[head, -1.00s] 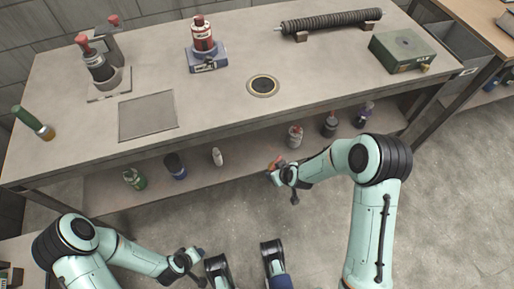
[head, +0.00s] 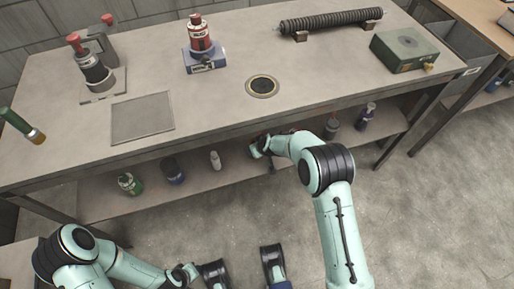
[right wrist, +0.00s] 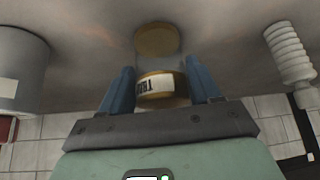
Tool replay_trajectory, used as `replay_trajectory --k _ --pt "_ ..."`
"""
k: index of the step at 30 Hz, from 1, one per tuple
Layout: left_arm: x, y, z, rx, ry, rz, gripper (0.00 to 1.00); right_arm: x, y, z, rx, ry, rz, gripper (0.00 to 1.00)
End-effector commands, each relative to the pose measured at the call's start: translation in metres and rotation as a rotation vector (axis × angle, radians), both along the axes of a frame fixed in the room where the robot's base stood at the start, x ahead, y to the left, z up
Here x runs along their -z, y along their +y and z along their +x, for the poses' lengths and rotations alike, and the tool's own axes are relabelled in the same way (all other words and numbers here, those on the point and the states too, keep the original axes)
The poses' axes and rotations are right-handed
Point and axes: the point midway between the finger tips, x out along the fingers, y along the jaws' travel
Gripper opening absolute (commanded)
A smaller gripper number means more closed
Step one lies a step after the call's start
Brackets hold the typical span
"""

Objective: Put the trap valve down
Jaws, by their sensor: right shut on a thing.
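In the right wrist view, my right gripper (right wrist: 160,70) is shut on the trap valve (right wrist: 158,86), a short brass-coloured cylinder with a pale, partly readable label. The valve sits between the blue fingers, near a grey surface with a round brass-coloured disc (right wrist: 157,39) on it. I cannot tell whether valve and surface touch. In the head view, my right wrist is at the bench's front edge above the lower shelf, and its fingers and the valve are hidden. My left gripper (head: 190,272) hangs low in front of the bench; its fingers are unclear.
The bench (head: 225,105) has a brass-rimmed round opening (head: 262,86) in its top. In the right wrist view, a grey cylinder (right wrist: 20,70) and a white ridged piece (right wrist: 288,52) flank the valve.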

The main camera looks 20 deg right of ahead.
Motion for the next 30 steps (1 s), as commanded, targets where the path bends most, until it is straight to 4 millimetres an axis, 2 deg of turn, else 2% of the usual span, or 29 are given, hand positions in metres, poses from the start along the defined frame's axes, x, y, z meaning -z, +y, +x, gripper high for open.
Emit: replay_trajectory --k 13,14,16,26,30 --pt "0.004 0.001 -0.004 -0.002 0.013 0.000 0.43 0.002 0.000 0.001 -0.001 -0.005 0.001 0.20" --pt "0.004 0.001 -0.004 -0.002 0.015 0.000 0.43 0.002 0.000 0.001 -0.001 -0.003 0.000 0.66" --pt "0.003 0.001 -0.004 -0.002 0.014 0.001 0.43 0.002 0.000 0.000 -0.001 -0.003 0.000 0.88" --pt "0.002 0.001 -0.003 -0.001 0.009 0.000 0.43 0.000 0.000 0.000 -0.001 -0.004 0.000 0.88" --pt "-0.008 -0.001 0.006 0.001 -0.022 0.001 0.43 -0.013 -0.001 -0.004 -0.001 -0.005 0.001 0.88"
